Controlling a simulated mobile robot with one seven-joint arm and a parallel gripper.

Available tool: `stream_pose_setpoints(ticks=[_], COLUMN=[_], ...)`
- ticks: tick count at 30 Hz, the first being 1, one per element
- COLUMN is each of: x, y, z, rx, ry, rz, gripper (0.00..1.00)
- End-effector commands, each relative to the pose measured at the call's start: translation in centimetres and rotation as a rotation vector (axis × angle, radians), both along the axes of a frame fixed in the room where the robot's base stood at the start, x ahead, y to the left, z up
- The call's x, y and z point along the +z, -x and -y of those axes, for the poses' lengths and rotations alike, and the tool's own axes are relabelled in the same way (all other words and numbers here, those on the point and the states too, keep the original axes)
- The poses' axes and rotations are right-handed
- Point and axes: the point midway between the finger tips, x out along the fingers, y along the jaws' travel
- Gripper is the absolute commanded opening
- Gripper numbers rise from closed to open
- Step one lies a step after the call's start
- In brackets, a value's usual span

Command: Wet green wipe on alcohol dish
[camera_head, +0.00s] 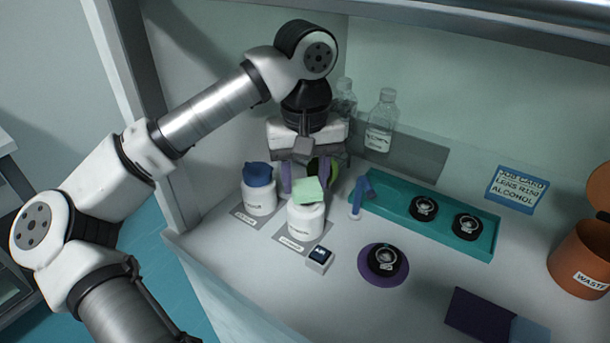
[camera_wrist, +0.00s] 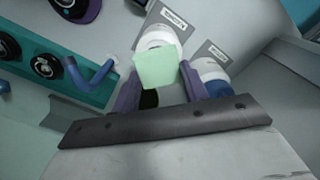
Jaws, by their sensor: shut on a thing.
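My gripper (camera_head: 306,178) is shut on the green wipe (camera_head: 308,191), a pale green piece between its purple fingers. The wipe is over the top of the right of two white dispenser jars (camera_head: 305,221); I cannot tell whether it touches the top. In the wrist view the wipe (camera_wrist: 156,70) hides part of this white jar (camera_wrist: 157,38). A small label lies in front of the jar, too small to read surely, so I cannot confirm it is the alcohol dish. The other white jar (camera_head: 260,198), with a blue top, stands just to the left.
A teal tray (camera_head: 470,246) holds two black ring mounts, with a blue bent tool (camera_head: 360,193) at its left end. Another black mount (camera_head: 384,260) sits on a purple disc. Clear bottles (camera_head: 380,122) stand behind. An orange waste bin (camera_head: 583,262) is at the right.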

Motion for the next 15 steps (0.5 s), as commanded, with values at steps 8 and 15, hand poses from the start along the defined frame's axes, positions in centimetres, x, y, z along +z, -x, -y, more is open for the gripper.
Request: stream_pose_setpoints(ticks=[8, 15], x=[2.6, 4.5], y=[0.0, 0.0], z=[0.0, 0.0], rx=[0.000, 0.000], ry=[0.000, 0.000], rz=[0.000, 0.001], gripper=[0.26, 0.26])
